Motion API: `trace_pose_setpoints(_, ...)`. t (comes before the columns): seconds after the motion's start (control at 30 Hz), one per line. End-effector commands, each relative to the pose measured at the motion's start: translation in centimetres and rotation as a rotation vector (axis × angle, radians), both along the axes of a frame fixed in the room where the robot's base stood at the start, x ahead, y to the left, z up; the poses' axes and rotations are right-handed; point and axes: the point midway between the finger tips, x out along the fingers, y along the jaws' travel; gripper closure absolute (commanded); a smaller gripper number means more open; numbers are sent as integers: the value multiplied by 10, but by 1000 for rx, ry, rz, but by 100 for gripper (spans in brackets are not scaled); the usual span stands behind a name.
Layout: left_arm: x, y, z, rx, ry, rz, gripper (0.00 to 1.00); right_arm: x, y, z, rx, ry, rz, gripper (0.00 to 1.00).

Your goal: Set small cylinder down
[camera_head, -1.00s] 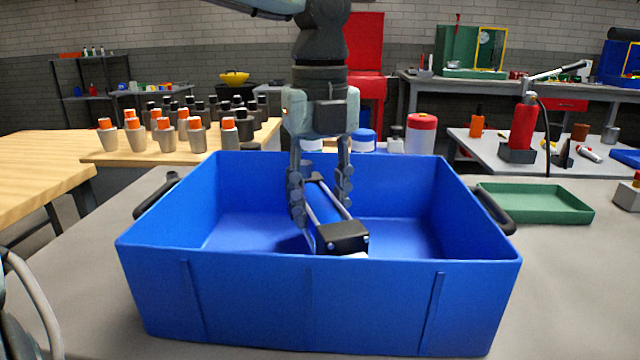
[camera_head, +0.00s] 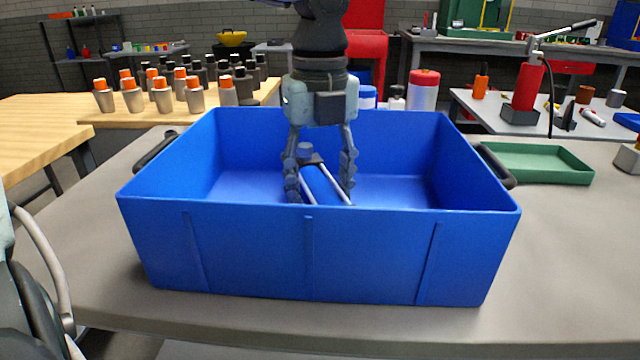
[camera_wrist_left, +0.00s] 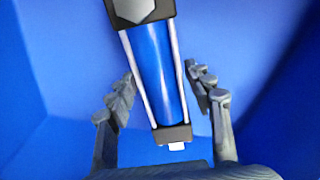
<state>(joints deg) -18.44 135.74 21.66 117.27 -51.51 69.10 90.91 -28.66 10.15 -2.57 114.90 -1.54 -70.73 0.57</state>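The small cylinder (camera_head: 318,184) has a blue barrel, thin silver rods and black end caps. It is inside the blue bin (camera_head: 250,255), near the middle. The front wall hides its near end in the head view. In the left wrist view the cylinder (camera_wrist_left: 155,75) runs lengthwise between my fingers, slightly tilted. My left gripper (camera_head: 320,178) reaches down into the bin with a finger on each side of the cylinder. In the left wrist view the fingers (camera_wrist_left: 165,90) stand apart with small gaps beside the rods. My right gripper is not in view.
The bin's walls surround my left gripper, and the rest of its floor looks empty. A green tray (camera_head: 545,163) lies to the right on the grey table (camera_head: 570,240). A red bottle jack (camera_head: 527,88) and several orange-capped bottles (camera_head: 162,95) stand farther back.

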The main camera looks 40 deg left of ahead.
Motion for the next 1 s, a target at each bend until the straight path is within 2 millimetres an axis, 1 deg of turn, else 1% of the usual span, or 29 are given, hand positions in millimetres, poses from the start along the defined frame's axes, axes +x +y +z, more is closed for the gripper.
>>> trace_pose_setpoints(0.37,0,0,3,0,0,0,42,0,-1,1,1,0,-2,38)
trace_pose_setpoints(0.43,1,0,9,1,-4,1,42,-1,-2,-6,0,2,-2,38)
trace_pose_setpoints(0.57,1,0,34,1,-7,1,42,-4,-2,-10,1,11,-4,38)
trace_pose_setpoints(0.8,1,0,86,2,-5,1,42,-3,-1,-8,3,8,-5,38)
trace_pose_setpoints(0.9,1,0,102,1,-3,1,42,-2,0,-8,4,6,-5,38)
trace_pose_setpoints(1.0,0,0,114,2,-2,0,42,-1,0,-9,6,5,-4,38)
